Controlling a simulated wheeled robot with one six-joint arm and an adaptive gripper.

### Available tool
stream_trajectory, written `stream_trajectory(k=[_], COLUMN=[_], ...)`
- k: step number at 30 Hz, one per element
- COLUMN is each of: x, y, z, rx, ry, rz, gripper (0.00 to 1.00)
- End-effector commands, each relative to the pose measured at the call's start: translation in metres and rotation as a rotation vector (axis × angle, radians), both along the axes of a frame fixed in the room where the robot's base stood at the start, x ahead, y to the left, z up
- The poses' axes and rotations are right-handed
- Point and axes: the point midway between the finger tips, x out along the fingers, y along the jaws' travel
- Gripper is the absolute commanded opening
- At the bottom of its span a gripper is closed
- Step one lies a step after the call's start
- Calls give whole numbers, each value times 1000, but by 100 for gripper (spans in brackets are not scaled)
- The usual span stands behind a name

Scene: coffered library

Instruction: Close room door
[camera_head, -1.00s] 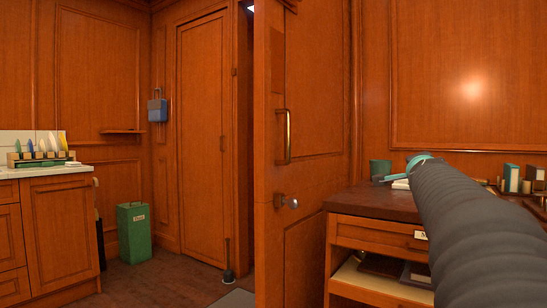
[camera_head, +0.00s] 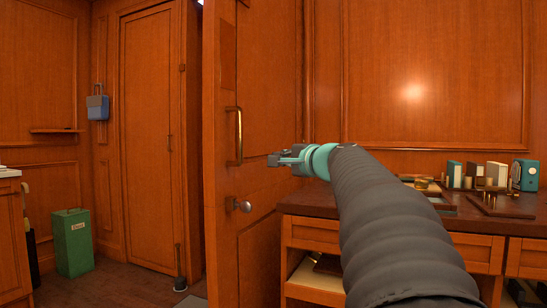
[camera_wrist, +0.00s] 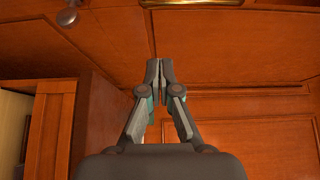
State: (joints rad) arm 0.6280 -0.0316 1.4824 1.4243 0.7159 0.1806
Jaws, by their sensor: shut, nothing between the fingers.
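The room door (camera_head: 262,60) is a wooden panel door standing open, its edge facing me left of centre in the head view. It has a brass pull handle (camera_head: 238,136) and a round metal knob (camera_head: 241,205) below it. My gripper (camera_head: 272,160) is shut and empty, just right of the handle in the picture. In the wrist view its fingertips (camera_wrist: 158,62) meet in front of the door's wood (camera_wrist: 120,50). The handle (camera_wrist: 165,3) and knob (camera_wrist: 62,18) show at the top edge there. I cannot tell if the fingertips touch the door.
A desk (camera_head: 300,205) with books and small items stands right of the door, under my arm. A green bin (camera_head: 72,242) and a dark door stop or plunger-like object (camera_head: 180,270) stand on the floor at left. A blue box (camera_head: 97,105) hangs on the wall.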

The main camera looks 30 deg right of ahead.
Motion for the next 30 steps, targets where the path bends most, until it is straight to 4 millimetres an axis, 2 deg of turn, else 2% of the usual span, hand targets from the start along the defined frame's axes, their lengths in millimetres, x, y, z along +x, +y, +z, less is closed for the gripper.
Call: stream_trajectory(k=[15,21,30], x=[91,106,112], y=[8,28,34], z=[0,-1,-2], rx=[3,2,2], ry=[1,2,2], rz=[-2,-3,-6], gripper=[0,0,0])
